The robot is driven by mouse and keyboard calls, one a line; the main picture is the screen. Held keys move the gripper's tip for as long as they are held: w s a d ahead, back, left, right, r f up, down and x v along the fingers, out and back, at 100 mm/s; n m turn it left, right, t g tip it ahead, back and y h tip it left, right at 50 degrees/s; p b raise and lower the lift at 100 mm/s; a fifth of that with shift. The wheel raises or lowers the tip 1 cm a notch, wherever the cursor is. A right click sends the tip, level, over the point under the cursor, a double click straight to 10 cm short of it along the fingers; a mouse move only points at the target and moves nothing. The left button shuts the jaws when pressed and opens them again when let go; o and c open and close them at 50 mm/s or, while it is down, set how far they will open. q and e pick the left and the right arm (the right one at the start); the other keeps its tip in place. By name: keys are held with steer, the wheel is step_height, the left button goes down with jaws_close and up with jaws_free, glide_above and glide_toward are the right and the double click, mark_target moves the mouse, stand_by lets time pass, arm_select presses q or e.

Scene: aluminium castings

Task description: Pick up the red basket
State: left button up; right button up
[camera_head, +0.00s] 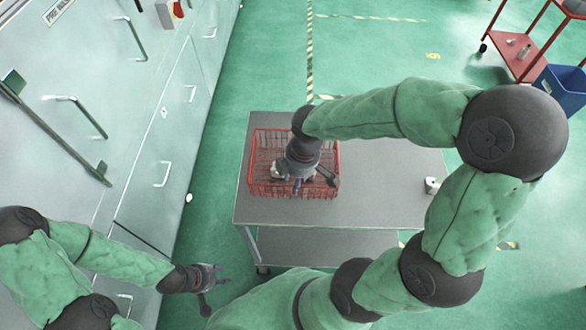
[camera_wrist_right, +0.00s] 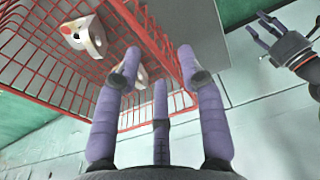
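The red wire basket (camera_head: 258,150) sits on the grey table (camera_head: 385,205) and holds pale castings, one of which shows in the wrist view (camera_wrist_right: 85,36). My right gripper (camera_head: 308,186) reaches down over the basket's near side. In the right wrist view its fingers (camera_wrist_right: 157,70) are apart, with the basket's red rim (camera_wrist_right: 150,35) running between them. Whether they touch the rim I cannot tell. My left gripper (camera_head: 208,285) is low at the left, away from the basket; in the wrist view (camera_wrist_right: 270,28) its fingers are spread and empty.
Grey cabinets (camera_head: 160,130) with handles line the left side. A small pale part (camera_head: 432,185) stands at the table's right edge. A red cart (camera_head: 525,60) and a blue bin (camera_head: 562,90) are at the far right. Green floor behind the table is clear.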

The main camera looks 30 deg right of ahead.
mark_target(292, 198)
steer(key=shift+a+f, duration=0.15)
steer(key=shift+f, duration=0.6)
steer(key=shift+w+a+f+b, duration=0.15)
steer(key=shift+f+b, duration=0.3)
steer(key=shift+f, duration=0.4)
steer(key=shift+w+f+b, duration=0.15)
steer(key=shift+f+b, duration=0.3)
steer(key=shift+f, duration=0.45)
steer(key=shift+w+a+f+b, duration=0.15)
steer(key=shift+f+b, duration=0.3)
steer(key=shift+f, duration=0.4)
steer(key=shift+d, duration=0.1)
steer(key=shift+r, duration=0.1)
jaws_close()
